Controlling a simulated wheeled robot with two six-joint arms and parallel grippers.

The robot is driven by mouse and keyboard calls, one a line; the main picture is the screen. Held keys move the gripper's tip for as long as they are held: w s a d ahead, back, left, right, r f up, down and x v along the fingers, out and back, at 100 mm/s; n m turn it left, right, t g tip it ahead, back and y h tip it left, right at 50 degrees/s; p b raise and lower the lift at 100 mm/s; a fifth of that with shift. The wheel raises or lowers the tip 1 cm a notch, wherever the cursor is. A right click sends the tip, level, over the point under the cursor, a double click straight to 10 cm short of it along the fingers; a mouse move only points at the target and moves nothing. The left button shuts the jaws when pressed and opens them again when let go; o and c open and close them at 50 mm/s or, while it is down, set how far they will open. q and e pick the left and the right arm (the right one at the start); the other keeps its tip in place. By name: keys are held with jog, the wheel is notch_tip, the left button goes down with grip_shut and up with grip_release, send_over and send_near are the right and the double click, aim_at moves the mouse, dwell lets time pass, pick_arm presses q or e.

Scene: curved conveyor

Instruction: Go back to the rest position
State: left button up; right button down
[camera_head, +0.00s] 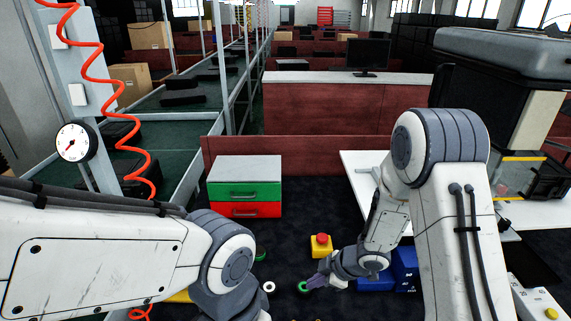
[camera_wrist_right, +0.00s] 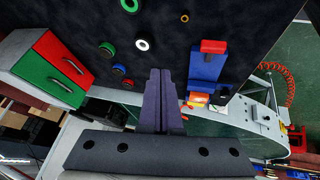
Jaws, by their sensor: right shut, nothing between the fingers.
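My right gripper (camera_head: 316,282) is low over the dark work surface, left of the blue bins, with its fingers pointing left. In the right wrist view its two dark fingers (camera_wrist_right: 160,74) lie together with nothing between them. A green ring (camera_head: 303,287) is close to the fingertips in the head view; I cannot tell if they touch it. My left arm (camera_head: 130,255) reaches in from the left, and its gripper is outside the picture.
A white ring (camera_head: 268,287) lies nearby. A yellow box with a red button (camera_head: 321,246) stands behind the right gripper, and blue bins (camera_head: 405,262) stand right of it. A green-and-red drawer unit (camera_head: 245,188) stands at the back. A coiled red hose (camera_head: 98,70) hangs at left.

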jog(key=s+r+m+t+h, duration=0.1)
jog(key=s+r+m+h, duration=0.45)
jog(key=r, duration=0.75)
jog(key=s+a+r+m+g, duration=0.1)
jog(key=s+r+g, duration=0.1)
jog(key=s, duration=0.7)
jog(key=s+a+r+m+g+b, duration=0.1)
jog(key=s+a+r+m+g, duration=0.1)
jog(key=s, duration=0.8)
jog(key=shift+s+r+y, duration=0.15)
jog(key=shift+r+y, duration=0.1)
jog(key=shift+y, duration=0.2)
